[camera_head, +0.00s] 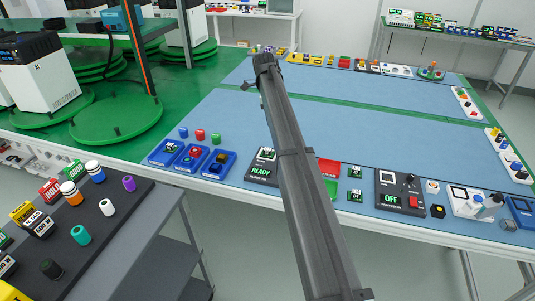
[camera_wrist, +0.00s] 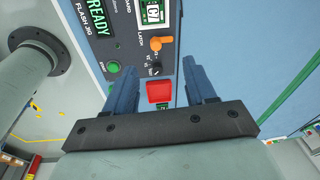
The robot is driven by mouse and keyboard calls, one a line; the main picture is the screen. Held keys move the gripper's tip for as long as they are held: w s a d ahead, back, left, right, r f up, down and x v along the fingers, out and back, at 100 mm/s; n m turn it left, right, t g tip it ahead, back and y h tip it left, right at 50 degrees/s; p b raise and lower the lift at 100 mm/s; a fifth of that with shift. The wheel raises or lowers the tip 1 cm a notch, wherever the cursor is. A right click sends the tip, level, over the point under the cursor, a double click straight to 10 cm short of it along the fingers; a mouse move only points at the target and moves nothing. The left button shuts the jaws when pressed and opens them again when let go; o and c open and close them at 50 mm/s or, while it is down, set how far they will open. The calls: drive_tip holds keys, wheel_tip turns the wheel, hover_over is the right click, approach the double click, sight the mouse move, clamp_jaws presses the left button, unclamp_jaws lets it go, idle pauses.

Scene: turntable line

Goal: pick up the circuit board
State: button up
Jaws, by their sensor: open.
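A small green circuit board with a white-marked chip (camera_wrist: 152,12) sits in the dark flash jig (camera_wrist: 120,40) at the top of the wrist view, partly cut off by the frame edge. My gripper (camera_wrist: 162,75) is open, its two blue-grey fingers apart and pointing towards the jig's near edge, short of the board. A red block-like part (camera_wrist: 158,92) shows between the fingers; I cannot tell its depth. In the head view the jig (camera_head: 263,168) reads READY, left of my arm. Two more green boards (camera_head: 355,172) lie right of my arm. My gripper is not discernible there.
Blue bins (camera_head: 215,164) with small parts stand left of the jig. A dark test fixture (camera_head: 401,193) stands to the right. The orange latch (camera_wrist: 161,43) and a black knob (camera_wrist: 154,69) rise near the fingers. The blue mat (camera_head: 235,115) behind is largely clear.

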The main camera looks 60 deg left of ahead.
wheel_tip(320, 180, down, 2)
drive_tip(key=a+m+g, duration=0.1)
drive_tip(key=a+g, duration=0.1)
hover_over(267, 149)
drive_tip(key=f, duration=0.8)
drive_tip(key=shift+w+d+f, duration=0.2)
drive_tip(key=shift+w+f, duration=0.05)
drive_tip(key=shift+w, duration=0.05)
drive_tip(key=shift+s+a+f, duration=0.1)
drive_tip(key=shift+s+f, duration=0.05)
drive_tip(key=shift+f, duration=1.2)
drive_tip(key=shift+s+a+f, duration=0.1)
drive_tip(key=shift+f, duration=1.25)
clamp_jaws()
